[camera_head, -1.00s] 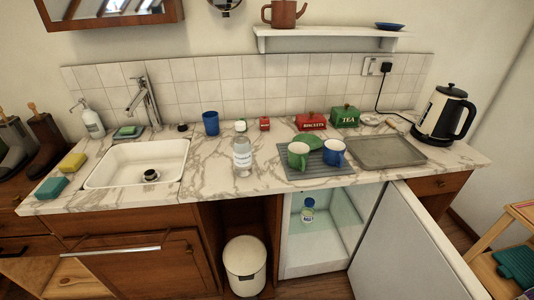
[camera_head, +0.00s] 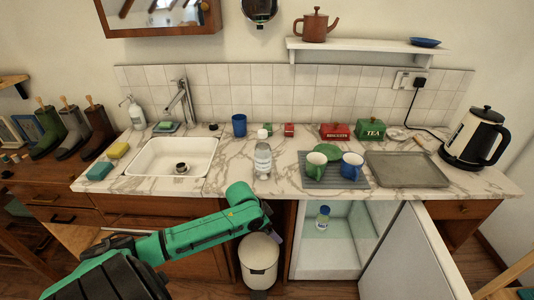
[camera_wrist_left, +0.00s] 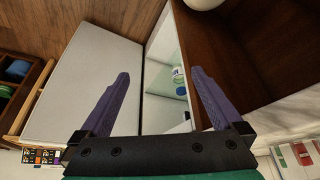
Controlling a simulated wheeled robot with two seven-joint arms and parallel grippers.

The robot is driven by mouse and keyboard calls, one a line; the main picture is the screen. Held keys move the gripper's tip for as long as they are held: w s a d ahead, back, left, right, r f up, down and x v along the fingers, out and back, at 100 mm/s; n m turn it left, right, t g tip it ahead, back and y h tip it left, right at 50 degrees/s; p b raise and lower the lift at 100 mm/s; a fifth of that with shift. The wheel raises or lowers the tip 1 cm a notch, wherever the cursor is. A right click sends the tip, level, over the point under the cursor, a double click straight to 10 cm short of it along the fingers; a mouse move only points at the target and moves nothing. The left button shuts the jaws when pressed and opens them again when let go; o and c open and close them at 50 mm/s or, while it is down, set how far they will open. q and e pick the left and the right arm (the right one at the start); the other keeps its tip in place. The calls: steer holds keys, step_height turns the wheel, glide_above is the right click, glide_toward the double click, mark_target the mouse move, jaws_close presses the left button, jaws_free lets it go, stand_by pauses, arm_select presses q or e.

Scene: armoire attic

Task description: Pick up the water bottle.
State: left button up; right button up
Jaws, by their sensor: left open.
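A clear water bottle (camera_head: 263,157) with a pale cap and a label stands upright on the marble counter, right of the sink. A smaller bottle (camera_head: 323,218) with a blue cap stands inside the open fridge below the counter. My left gripper is mostly hidden behind its green arm in the head view, below the counter's front edge. In the left wrist view, my left gripper (camera_wrist_left: 160,73) is open with nothing between its purple fingers. The fridge bottle (camera_wrist_left: 180,86) shows beyond them, well apart. My right gripper is not in view.
The fridge door (camera_head: 412,258) stands open at the right. A white bin (camera_head: 258,262) stands under the counter. A mat (camera_head: 318,179) with green and blue mugs (camera_head: 352,165) lies right of the water bottle. A blue cup (camera_head: 239,125) stands behind it, and the sink (camera_head: 172,158) is left.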

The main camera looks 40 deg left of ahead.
arm_select(q)
step_height(320, 180, up, 8)
steer(key=m, duration=0.2)
steer(key=n+t+p, duration=0.1)
steer(key=n+t, duration=0.1)
steer(key=n, duration=0.3)
glide_toward(260, 156)
steer(key=shift+y, duration=0.4)
steer(key=p+x, duration=0.3)
steer(key=x, duration=0.4)
steer(key=shift+w+a, duration=0.2)
steer(key=p+x, duration=0.1)
steer(key=x, duration=0.3)
steer(key=shift+w+f+p, duration=0.1)
steer(key=shift+w+p, duration=0.15)
steer(key=shift+p, duration=0.15)
steer(key=shift+w+a+f, duration=0.1)
steer(key=shift+w+f, duration=0.05)
steer(key=shift+f, duration=0.2)
steer(key=shift+r, duration=0.1)
steer(key=c, duration=1.6)
steer(key=shift+r, duration=0.1)
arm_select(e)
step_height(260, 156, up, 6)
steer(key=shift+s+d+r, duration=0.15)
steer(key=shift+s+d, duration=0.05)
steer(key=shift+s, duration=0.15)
